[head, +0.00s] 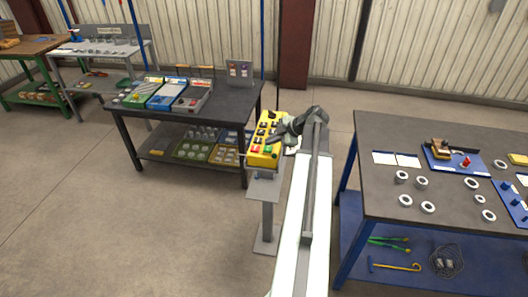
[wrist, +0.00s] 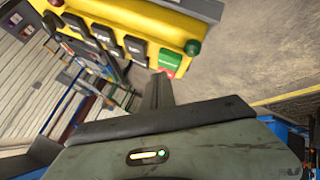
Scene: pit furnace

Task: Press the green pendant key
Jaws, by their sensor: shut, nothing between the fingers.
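The yellow pendant (head: 254,157) stands on a grey post in the middle of the head view, with dark keys, a red one and a green one. In the wrist view the pendant (wrist: 150,17) fills the top, tilted. The green pendant key (wrist: 169,57) is at its lower edge, with a red patch beside it. My gripper (wrist: 158,78) is shut and empty, its fingertips close by the green key; I cannot tell whether they touch it. In the head view my gripper (head: 272,139) reaches over the pendant's right side.
A dark bench (head: 225,100) with coloured control boxes stands left of the pendant. A blue-legged table (head: 375,135) with white rings and trays stands to the right. The pendant's grey post (head: 267,220) rises from the floor. Floor at the front left is clear.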

